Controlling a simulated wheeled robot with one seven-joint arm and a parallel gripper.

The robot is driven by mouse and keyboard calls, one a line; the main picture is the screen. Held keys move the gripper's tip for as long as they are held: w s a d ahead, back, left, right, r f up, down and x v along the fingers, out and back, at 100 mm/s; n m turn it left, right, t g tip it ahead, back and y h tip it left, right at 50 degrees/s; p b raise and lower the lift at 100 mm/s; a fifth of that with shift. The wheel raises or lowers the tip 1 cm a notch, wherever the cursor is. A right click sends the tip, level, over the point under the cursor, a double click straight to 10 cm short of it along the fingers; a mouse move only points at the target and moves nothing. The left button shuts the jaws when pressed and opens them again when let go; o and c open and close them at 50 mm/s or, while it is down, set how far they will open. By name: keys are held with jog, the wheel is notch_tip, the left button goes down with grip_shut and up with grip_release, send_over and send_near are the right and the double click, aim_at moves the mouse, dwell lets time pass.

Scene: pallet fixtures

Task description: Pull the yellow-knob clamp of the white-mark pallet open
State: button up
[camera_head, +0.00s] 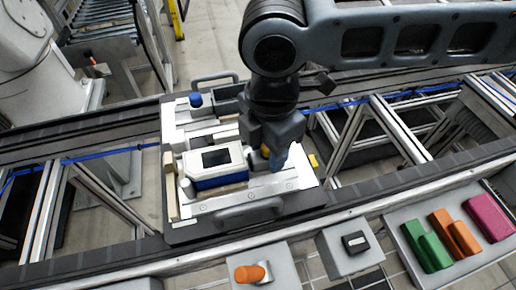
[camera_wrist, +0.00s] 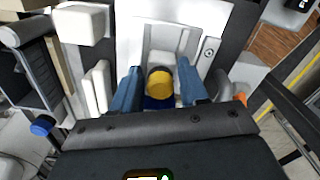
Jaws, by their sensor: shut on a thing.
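The pallet (camera_head: 185,234) is a dark plate with a white fixture on it, lying on the conveyor in the head view. I cannot make out a white mark on it. The yellow knob (camera_wrist: 160,82) of its clamp shows between my two blue fingers in the wrist view, with a dark blue part below it. In the head view my gripper (camera_head: 276,160) points down at the fixture's right side and covers most of this knob. My gripper is shut on the yellow knob. How far the clamp stands open is hidden.
A white and blue workpiece (camera_head: 215,168) sits in the fixture, left of my gripper. A blue knob (camera_head: 196,99) stands at the far left. Handles (camera_head: 250,213) rise at the pallet's near and far edges. A tray of coloured blocks (camera_head: 435,240) and a black switch (camera_head: 355,242) stand in front.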

jog(key=shift+w+d, duration=0.2)
jog(key=shift+d, duration=0.8)
jog(key=o, duration=0.6)
jog(key=shift+r+p, duration=0.1)
jog(key=shift+p, duration=0.25)
notch_tip(320, 180, up, 5)
jog(key=p, duration=0.4)
jog(key=shift+r+p, duration=0.15)
jog(key=shift+p, duration=0.15)
jog(key=shift+r+p, duration=0.45)
jog(key=shift+r, duration=0.8)
